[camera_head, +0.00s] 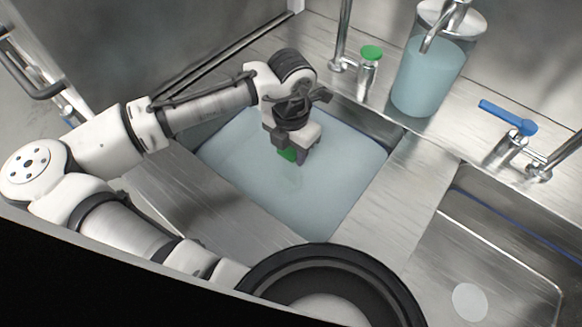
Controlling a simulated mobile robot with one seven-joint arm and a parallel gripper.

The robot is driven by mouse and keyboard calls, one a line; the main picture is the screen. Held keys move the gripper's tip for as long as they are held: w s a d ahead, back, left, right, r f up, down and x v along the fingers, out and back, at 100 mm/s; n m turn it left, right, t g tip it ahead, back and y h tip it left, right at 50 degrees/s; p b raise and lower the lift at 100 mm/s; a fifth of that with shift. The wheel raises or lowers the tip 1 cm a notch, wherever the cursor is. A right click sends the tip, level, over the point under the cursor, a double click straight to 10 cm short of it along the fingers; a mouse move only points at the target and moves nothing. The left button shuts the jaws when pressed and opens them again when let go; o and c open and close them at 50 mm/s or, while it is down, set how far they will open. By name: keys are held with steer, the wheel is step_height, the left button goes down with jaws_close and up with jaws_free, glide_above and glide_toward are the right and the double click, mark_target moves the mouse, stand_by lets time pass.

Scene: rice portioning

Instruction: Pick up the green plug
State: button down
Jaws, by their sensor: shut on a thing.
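The green plug (288,154) shows as a small green piece between the fingers of my gripper (294,157). My gripper points down over the left sink basin (340,205), which holds pale blue water. The gripper is shut on the plug and hides most of it. I cannot tell whether the plug touches the water.
A tap with a green knob (371,53) stands behind the left basin. A clear dispenser (428,75) of blue liquid stands to its right. A blue-handled tap (508,117) is by the empty right basin (480,245). A dark round pan-like object (335,262) is at the front.

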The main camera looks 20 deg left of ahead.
steer(key=shift+r, duration=0.4)
steer(key=shift+s+a+r+b, duration=0.1)
steer(key=shift+s+r+b, duration=0.1)
steer(key=shift+b, duration=0.15)
steer(key=s+a+r, duration=0.1)
steer(key=s+r, duration=0.2)
steer(key=r, duration=1.1)
steer(key=shift+s+a+b, duration=0.15)
steer(key=shift+b, duration=0.15)
steer(key=shift+s, duration=0.1)
